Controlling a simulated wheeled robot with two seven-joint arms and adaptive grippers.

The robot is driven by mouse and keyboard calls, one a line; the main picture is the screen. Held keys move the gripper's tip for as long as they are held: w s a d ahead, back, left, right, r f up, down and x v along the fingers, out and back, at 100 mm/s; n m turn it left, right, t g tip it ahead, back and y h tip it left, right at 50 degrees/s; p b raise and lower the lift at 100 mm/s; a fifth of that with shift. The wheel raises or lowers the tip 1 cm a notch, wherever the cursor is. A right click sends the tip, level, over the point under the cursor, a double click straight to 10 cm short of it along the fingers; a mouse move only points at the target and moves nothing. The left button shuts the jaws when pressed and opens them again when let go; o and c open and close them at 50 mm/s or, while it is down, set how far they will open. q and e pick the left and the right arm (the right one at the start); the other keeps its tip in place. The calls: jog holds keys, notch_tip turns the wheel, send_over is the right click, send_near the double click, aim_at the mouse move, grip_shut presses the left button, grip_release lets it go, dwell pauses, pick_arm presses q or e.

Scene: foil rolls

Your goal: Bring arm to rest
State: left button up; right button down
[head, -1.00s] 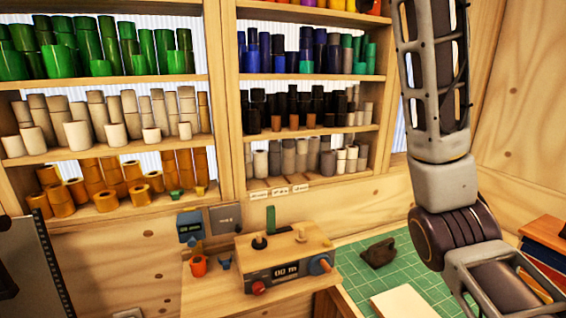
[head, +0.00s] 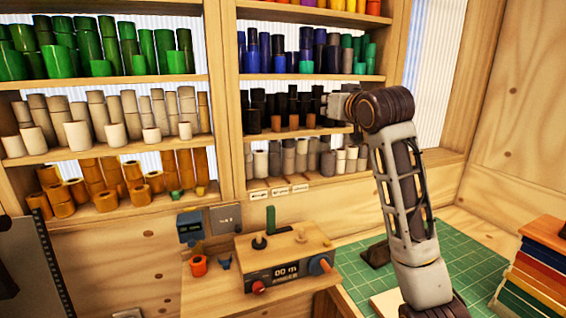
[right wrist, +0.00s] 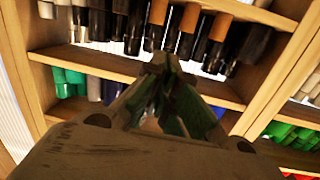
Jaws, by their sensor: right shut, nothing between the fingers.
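My right arm (head: 405,190) rises from the lower right over the green cutting mat (head: 460,262) and bends at a dark joint near the shelves. My right gripper (head: 328,104) points left, in front of the shelf of black rolls (head: 258,112). In the right wrist view the right gripper (right wrist: 165,72) is shut with its fingertips together and nothing held. Black and brown rolls (right wrist: 184,32) show past the fingertips, and the picture is tilted. My left gripper is not in view.
Wooden shelves (head: 225,130) with green, cream, orange, blue and grey rolls fill the back wall. A wooden device with a display (head: 287,270) stands on the bench. A stack of coloured books (head: 540,270) lies at the right. The mat's right part is clear.

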jog(key=s+d+f+g+h, duration=0.1)
jog(key=s+d+f+g, duration=0.15)
jog(key=f, duration=1.05)
jog(key=s+d+f+g+h, duration=0.1)
jog(key=s+f+g, duration=0.15)
jog(key=f, duration=1.05)
jog(key=s+d+f+g, duration=0.1)
jog(key=s+f, duration=0.3)
jog(key=f, duration=0.8)
jog(key=s+d+f+g+h, duration=0.1)
jog(key=s+d+f+g, duration=0.2)
jog(key=s+f, duration=1.05)
jog(key=s+d+f+g+h, duration=0.1)
jog(key=s+d+f+g, duration=0.25)
jog(key=s+f, duration=0.95)
jog(key=s+f+g, duration=0.1)
jog(key=s+f, duration=0.2)
jog(key=f, duration=1.1)
jog(key=s+f+g, duration=0.1)
jog(key=s+f, duration=0.1)
jog(key=f, duration=1.3)
jog(key=s+d+f, duration=0.3)
jog(key=s+f, duration=1.7)
jog(key=s, duration=0.3)
jog(key=shift+d+f+g, duration=0.2)
jog(key=shift+f+g, duration=0.05)
jog(key=shift+g, duration=0.2)
